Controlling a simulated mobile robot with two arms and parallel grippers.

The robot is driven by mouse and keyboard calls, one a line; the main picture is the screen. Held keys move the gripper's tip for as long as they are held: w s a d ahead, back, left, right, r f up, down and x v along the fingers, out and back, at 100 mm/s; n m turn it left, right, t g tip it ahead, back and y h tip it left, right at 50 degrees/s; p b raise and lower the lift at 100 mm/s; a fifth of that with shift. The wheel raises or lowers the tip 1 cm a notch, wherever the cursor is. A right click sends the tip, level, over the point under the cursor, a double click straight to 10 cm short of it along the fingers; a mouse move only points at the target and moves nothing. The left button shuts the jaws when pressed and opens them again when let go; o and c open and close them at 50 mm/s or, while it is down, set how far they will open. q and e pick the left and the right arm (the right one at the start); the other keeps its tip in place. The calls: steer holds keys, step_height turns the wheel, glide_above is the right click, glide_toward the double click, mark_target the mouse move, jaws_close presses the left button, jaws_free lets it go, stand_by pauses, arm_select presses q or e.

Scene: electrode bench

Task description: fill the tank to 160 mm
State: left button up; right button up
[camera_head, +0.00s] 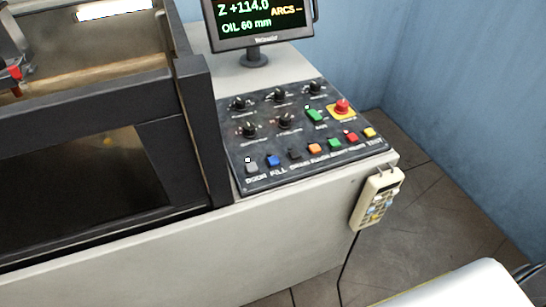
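The monitor (262,22) at the top reads Z +114.0, ARCS -- and OIL 60 mm. The dark control panel (300,150) lies below it. Along its front row are a grey button (251,168) labelled DOOR and a blue button (273,160) labelled FILL. A black button (295,154) beside it seems to read DRAIN. The tank (80,185) is on the left behind a dark-framed window; its oil level cannot be made out. Neither gripper can be identified in view.
Several black knobs, a green switch (316,116) and a red mushroom button (342,106) on yellow sit behind the front row. Orange, green, red and yellow buttons continue it rightward. A corded handset (377,198) hangs at the bench corner. Tiled floor lies right.

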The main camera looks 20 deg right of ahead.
steer(key=shift+c, duration=0.2)
jaws_close()
stand_by(1.5)
